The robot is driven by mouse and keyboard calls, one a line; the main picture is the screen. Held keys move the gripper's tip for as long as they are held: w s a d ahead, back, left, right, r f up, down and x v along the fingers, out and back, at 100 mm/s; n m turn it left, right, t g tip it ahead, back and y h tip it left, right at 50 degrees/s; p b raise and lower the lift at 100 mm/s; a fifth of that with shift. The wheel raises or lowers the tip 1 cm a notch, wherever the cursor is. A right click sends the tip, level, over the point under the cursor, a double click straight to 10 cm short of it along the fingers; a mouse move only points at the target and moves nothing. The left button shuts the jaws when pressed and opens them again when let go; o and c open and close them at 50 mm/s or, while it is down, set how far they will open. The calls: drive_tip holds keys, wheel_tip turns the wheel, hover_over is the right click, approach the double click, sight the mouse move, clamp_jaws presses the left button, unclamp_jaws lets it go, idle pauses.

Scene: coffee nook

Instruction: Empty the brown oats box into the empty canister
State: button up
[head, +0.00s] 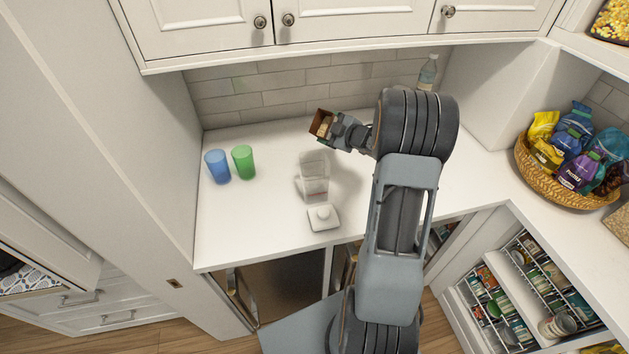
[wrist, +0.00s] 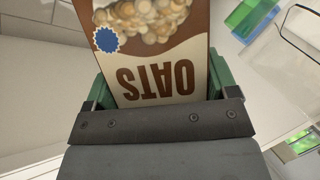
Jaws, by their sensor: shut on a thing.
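The brown oats box (head: 321,122) is held in my gripper (head: 335,129) above the counter, at the back of the canister. In the wrist view the oats box (wrist: 155,60) fills the middle, its lettering upside down, between the two green-padded fingers of my gripper (wrist: 158,88). In the head view the box looks tilted and its open brown end shows. The clear canister (head: 314,178) stands uncovered on the counter, in front of and below the box. Its white lid (head: 323,217) lies on the counter in front of it. The canister's contents are hard to make out.
A blue cup (head: 217,167) and a green cup (head: 243,162) stand on the left of the counter (head: 262,215). A bottle (head: 428,72) stands at the back right. A basket (head: 560,185) of snack bags is on the right counter. Cabinets hang above the back.

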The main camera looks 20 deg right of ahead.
drive_tip(key=shift+s+d, duration=0.15)
idle(0.4)
drive_tip(key=shift+s+d, duration=0.25)
drive_tip(key=shift+s, duration=0.15)
idle(0.4)
drive_tip(key=shift+s+d+n+t, duration=0.25)
drive_tip(key=shift+s+n+t, duration=0.05)
drive_tip(key=shift+s+n, duration=0.1)
drive_tip(key=shift+w, duration=0.15)
drive_tip(key=shift+w+a+b, duration=0.3)
drive_tip(key=shift+w+a, duration=0.3)
drive_tip(key=shift+w, duration=0.25)
drive_tip(key=shift+h, duration=0.3)
